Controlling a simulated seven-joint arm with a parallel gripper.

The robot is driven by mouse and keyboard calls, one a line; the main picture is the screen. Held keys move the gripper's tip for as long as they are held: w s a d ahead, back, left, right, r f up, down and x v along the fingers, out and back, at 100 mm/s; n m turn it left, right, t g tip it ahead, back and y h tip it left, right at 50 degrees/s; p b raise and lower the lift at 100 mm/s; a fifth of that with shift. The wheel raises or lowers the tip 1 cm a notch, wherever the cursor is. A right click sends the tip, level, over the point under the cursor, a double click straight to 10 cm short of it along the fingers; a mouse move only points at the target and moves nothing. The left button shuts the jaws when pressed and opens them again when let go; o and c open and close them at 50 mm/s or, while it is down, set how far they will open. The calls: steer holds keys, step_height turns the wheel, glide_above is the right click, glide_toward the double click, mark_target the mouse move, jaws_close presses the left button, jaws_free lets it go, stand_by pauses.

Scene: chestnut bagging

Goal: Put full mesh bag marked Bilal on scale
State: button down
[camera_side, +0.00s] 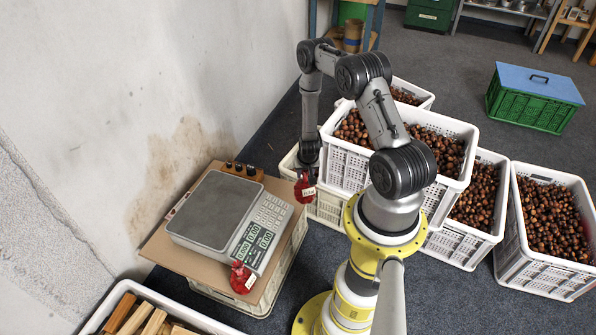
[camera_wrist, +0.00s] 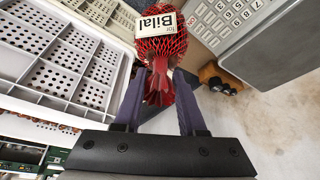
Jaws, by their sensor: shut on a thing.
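My gripper (camera_side: 306,172) is shut on the gathered neck of a red mesh bag (camera_side: 304,191), which hangs below it. In the wrist view the bag (camera_wrist: 163,45) sits between my two fingers (camera_wrist: 160,78), and its white tag (camera_wrist: 157,23) reads "for Bilal". The bag hangs right of the scale (camera_side: 213,210), in front of a white crate, apart from the pan. The scale's grey pan is empty, and its green display appears to read zeros. In the wrist view the scale (camera_wrist: 285,45) is at the upper right.
Another red bag with a white tag (camera_side: 240,277) stands on the cardboard (camera_side: 160,247) by the scale's front edge. A wooden block with black knobs (camera_side: 243,170) is behind the scale. White crates of chestnuts (camera_side: 440,192) stand on the right. A wall is on the left.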

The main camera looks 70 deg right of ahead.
steer(key=shift+s+a+r, duration=0.2)
steer(key=shift+s+a, duration=0.05)
steer(key=shift+a, duration=0.05)
steer(key=shift+s+a+f+n, duration=0.1)
steer(key=shift+a+n, duration=0.2)
steer(key=shift+a, duration=0.1)
steer(key=shift+w+a+r+n+t, duration=0.3)
steer(key=shift+a+n, duration=0.1)
steer(key=shift+a, duration=0.15)
steer(key=w+a+r+n+t+y, duration=0.1)
steer(key=w+a+r+n, duration=0.4)
steer(key=a, duration=0.3)
steer(key=w+a+r+n+t+y, duration=0.1)
steer(key=w+a+r+n+y, duration=0.15)
steer(key=w+a+r, duration=0.45)
steer(key=w+d+f, duration=0.3)
steer(key=w+f, duration=1)
steer(key=f, duration=0.1)
steer(key=shift+w+f+n+h, duration=0.15)
steer(key=shift+w+n+h, duration=0.1)
steer(key=shift+n+h, duration=0.15)
